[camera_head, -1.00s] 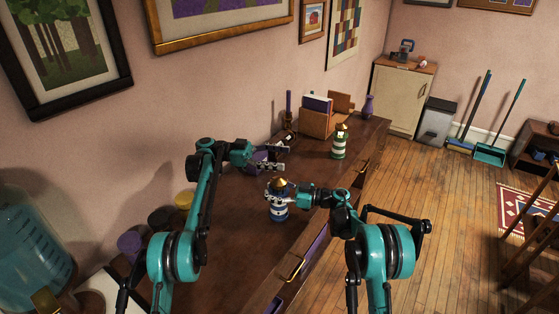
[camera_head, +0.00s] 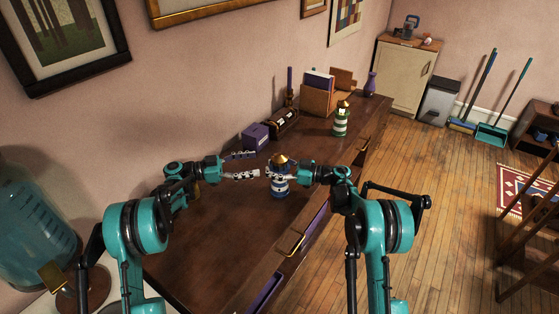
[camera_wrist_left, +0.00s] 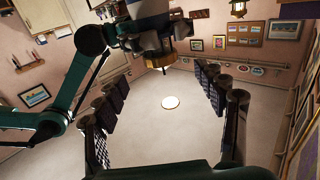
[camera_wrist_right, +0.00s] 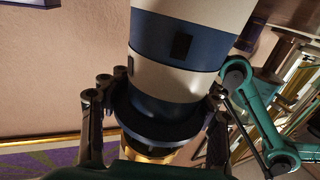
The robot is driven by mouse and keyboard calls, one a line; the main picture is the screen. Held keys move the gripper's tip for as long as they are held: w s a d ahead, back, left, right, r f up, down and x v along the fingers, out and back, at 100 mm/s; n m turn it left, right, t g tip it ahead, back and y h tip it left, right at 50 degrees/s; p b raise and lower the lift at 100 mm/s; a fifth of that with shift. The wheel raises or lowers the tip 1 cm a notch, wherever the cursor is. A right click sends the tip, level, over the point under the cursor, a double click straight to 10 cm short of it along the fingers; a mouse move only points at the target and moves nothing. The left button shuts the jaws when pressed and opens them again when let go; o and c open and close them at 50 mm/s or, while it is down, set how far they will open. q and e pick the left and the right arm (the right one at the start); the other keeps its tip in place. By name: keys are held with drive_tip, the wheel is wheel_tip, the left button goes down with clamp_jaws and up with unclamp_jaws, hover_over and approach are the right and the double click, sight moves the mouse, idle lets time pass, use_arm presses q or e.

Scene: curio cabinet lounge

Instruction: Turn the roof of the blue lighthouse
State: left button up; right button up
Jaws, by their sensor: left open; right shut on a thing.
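The blue lighthouse (camera_head: 281,184) is white-and-blue striped and upright at the desk, with a gold pointed roof (camera_head: 280,159). I cannot tell whether its base touches the desk. My right gripper (camera_head: 279,173) is shut on the lighthouse from the right, below the roof. In the right wrist view the striped body (camera_wrist_right: 175,75) runs between the fingers and the gold roof (camera_wrist_right: 148,152) is partly hidden at the bottom. My left gripper (camera_head: 256,164) is open and empty, just left of the roof and apart from it. The left wrist view shows its spread fingers and the gold roof (camera_wrist_left: 158,60) beyond.
A green striped lighthouse (camera_head: 341,120), a purple box (camera_head: 255,136), a bottle on a rack (camera_head: 283,122), a letter holder (camera_head: 317,99) and a purple vase (camera_head: 370,84) stand farther back. A drawer (camera_head: 315,232) is open at the front. The desk (camera_head: 225,235) is clear in front.

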sight(280, 160)
use_arm(q)
drive_tip(key=x, duration=1)
drive_tip(key=c, duration=1.2)
